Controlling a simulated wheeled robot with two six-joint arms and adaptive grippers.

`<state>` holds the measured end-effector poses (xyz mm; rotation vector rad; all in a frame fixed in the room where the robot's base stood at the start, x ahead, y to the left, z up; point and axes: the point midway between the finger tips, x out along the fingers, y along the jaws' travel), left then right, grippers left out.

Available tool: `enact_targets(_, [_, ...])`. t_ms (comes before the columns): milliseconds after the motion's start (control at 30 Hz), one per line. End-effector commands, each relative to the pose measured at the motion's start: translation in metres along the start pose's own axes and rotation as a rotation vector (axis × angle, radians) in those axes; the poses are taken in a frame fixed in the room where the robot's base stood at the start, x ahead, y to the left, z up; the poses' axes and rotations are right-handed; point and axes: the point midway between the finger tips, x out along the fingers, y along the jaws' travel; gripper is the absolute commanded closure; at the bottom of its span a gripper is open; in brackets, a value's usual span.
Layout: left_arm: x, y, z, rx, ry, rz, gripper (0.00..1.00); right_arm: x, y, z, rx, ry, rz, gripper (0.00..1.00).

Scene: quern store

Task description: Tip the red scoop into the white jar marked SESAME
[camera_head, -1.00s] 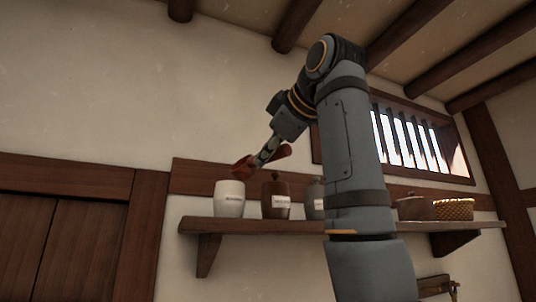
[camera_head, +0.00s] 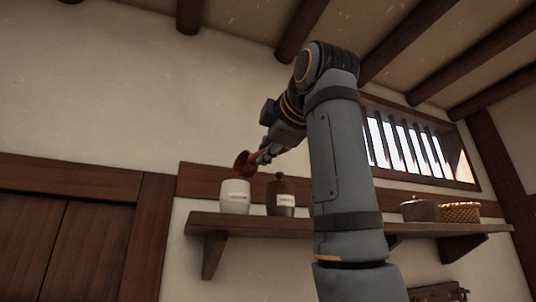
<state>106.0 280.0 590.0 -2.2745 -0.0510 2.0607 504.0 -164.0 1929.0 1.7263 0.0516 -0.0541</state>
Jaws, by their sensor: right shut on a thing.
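The white jar (camera_head: 235,197) stands at the left end of the wall shelf. It has a pale label whose text is too small to read. The red scoop (camera_head: 243,164) is above the jar, its bowl end just over the jar's mouth and tilted. My right gripper (camera_head: 262,156) is shut on the scoop, to the upper right of the jar. I cannot see what is in the scoop or inside the jar. My left gripper is not in view.
A brown lidded jar (camera_head: 281,197) with a label stands right beside the white jar. A dark lidded pot (camera_head: 419,211) and a woven basket (camera_head: 460,212) sit farther right on the shelf (camera_head: 215,220). My right arm hides the shelf's middle.

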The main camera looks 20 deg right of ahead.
Motion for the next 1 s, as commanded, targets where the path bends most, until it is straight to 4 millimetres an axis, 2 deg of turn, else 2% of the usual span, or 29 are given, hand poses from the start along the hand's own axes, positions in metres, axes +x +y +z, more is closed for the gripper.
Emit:
enact_targets(567, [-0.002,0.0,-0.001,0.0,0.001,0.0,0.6,0.0,0.002,0.0,0.003,0.0,0.0,1.0])
enact_targets(1000, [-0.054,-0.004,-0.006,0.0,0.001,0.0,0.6,-0.004,0.055,-0.008,0.004,0.0,0.0,1.0])
